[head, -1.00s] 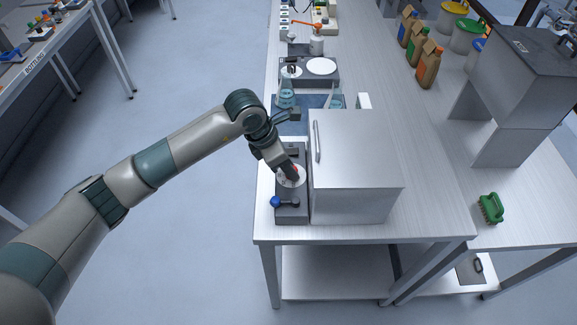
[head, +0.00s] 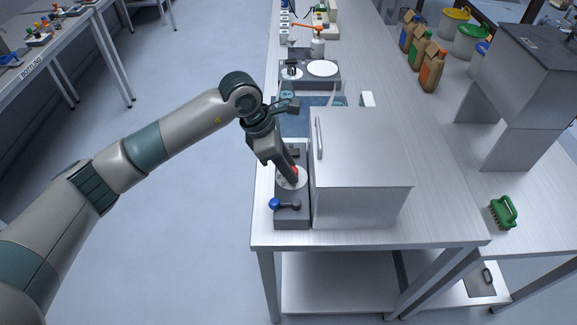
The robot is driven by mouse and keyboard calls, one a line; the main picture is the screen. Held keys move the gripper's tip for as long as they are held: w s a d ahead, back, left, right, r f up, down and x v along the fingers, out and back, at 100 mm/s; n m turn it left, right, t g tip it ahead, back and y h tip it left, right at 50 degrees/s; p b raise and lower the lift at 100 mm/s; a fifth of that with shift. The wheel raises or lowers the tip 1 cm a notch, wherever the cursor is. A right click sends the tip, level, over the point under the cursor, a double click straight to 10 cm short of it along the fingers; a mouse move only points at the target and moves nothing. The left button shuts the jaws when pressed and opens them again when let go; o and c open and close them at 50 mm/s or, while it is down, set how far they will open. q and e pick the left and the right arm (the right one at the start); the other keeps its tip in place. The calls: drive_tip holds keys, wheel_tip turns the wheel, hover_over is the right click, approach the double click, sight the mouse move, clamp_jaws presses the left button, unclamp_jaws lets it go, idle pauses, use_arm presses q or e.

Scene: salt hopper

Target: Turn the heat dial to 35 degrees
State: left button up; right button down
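The heat dial (head: 284,181) is a round white disc with a red mark, on a dark control panel (head: 291,222) at the left side of a grey box-shaped oven (head: 362,150). My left gripper (head: 292,174) is directly over the dial, with its fingers pointing down at it. The fingers and wrist hide much of the dial, so its setting cannot be read. Whether the fingers touch or grasp the dial's knob cannot be told. A lever with a blue knob (head: 274,204) sits on the same panel, nearer the front. My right gripper is not in view.
Behind the panel stand glass flasks (head: 338,95) on a blue mat and a hotplate unit (head: 322,68). A green brush (head: 503,212) lies on the right table. Brown bottles (head: 432,68) stand at the back right. The floor left of the bench is clear.

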use_arm(q)
drive_tip(key=shift+o, duration=0.9)
drive_tip(key=shift+r, duration=0.1)
